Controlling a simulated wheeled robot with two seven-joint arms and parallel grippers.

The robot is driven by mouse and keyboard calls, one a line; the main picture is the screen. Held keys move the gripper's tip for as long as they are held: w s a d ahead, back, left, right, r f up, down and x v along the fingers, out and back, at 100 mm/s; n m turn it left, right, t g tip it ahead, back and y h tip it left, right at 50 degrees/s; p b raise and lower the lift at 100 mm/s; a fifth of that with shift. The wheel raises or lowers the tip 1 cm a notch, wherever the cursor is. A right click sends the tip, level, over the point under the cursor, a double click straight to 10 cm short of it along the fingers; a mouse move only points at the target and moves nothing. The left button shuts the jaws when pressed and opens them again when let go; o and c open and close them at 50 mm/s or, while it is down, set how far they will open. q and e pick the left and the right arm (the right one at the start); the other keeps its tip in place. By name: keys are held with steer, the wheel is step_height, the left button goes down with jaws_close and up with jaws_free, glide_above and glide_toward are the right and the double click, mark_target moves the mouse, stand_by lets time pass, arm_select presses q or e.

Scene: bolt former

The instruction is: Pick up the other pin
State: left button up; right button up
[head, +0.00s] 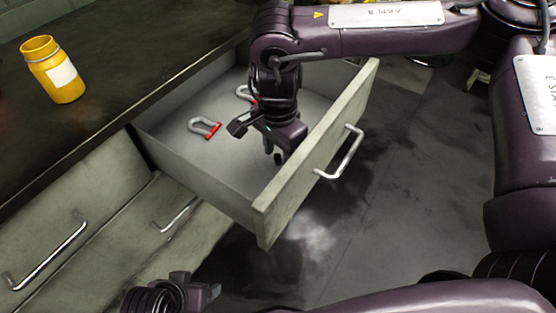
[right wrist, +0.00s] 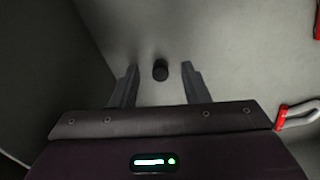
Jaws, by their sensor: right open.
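A small dark round-ended piece (right wrist: 160,70), which looks like the pin, is in the drawer, seen between my right fingertips in the right wrist view. It is hidden behind my gripper in the head view. My right gripper (head: 277,158) reaches down into the open drawer near its front panel. In the right wrist view its two fingers (right wrist: 160,84) are apart, one on each side of the dark piece, with gaps on both sides. My left gripper (head: 192,287) is low in the head view, outside the drawer; its jaws are not clear.
The pale drawer (head: 318,137) is pulled out. A grey shackle with a red pin (head: 205,127) lies on its floor; a second shackle (head: 244,93) is partly behind my right arm. A yellow jar (head: 54,71) stands on the dark worktop (head: 115,72).

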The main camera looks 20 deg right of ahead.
steer(key=shift+f, duration=0.45)
steer(key=shift+c, duration=0.2)
jaws_close()
steer(key=shift+r, duration=0.2)
